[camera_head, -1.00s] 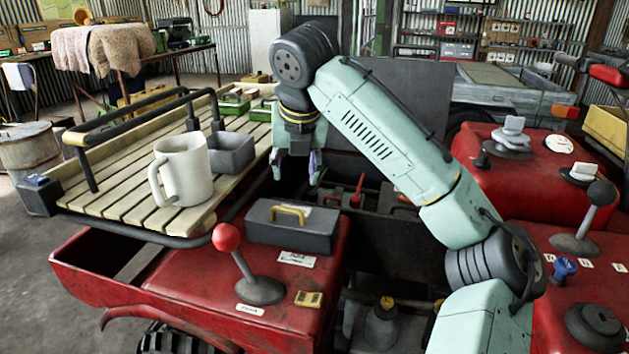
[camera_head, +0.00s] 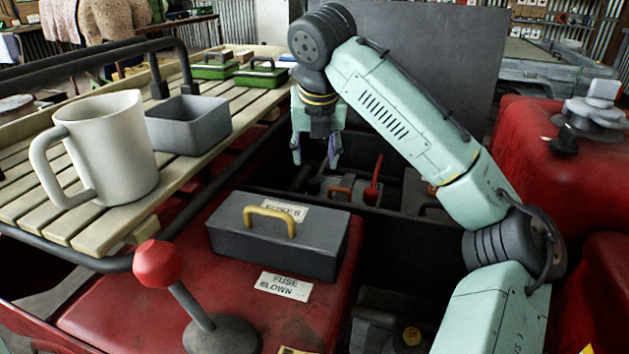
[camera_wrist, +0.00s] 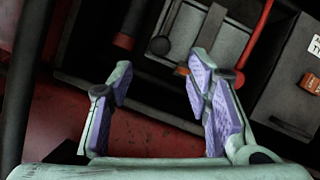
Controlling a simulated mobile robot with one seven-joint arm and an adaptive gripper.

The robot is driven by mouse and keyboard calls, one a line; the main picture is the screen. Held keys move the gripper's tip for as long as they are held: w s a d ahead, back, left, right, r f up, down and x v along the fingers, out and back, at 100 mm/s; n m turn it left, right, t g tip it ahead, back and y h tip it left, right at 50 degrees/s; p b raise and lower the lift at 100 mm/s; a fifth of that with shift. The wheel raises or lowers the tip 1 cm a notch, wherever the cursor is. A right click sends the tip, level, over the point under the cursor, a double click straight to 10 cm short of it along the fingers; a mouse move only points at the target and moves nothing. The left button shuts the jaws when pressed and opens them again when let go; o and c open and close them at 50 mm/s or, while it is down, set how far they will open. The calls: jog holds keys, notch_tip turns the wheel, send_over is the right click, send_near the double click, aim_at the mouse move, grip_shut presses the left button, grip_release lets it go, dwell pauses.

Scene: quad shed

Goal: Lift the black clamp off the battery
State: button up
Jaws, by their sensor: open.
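The battery is a grey box (camera_wrist: 208,28) in the dark bay of the red vehicle, and its top (camera_head: 394,188) also shows in the head view. What looks like the black clamp is a dark rod with a rounded end (camera_wrist: 160,45) at the battery's left side in the wrist view. In the head view I cannot clearly make it out near the fingers. A red clamp or lever (camera_wrist: 257,38) stands to its right, also seen in the head view (camera_head: 374,180). My gripper (camera_head: 315,162) is open and empty, pointing down over the bay; its purple-padded fingers (camera_wrist: 160,88) are apart.
A grey fuse box (camera_head: 275,240) with a yellow handle sits on the red body in front of the bay. A red-knobbed lever (camera_head: 158,264) stands nearer. The slatted rack at left holds a white mug (camera_head: 108,148) and grey bin (camera_head: 188,125). A dark panel (camera_head: 430,70) rises behind.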

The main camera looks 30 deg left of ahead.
aim_at(313, 181)
jog(key=x, duration=0.8)
jog(key=shift+a+f+b, duration=0.1)
jog(key=shift+f+b, duration=0.2)
jog(key=shift+c, duration=0.4)
grip_shut()
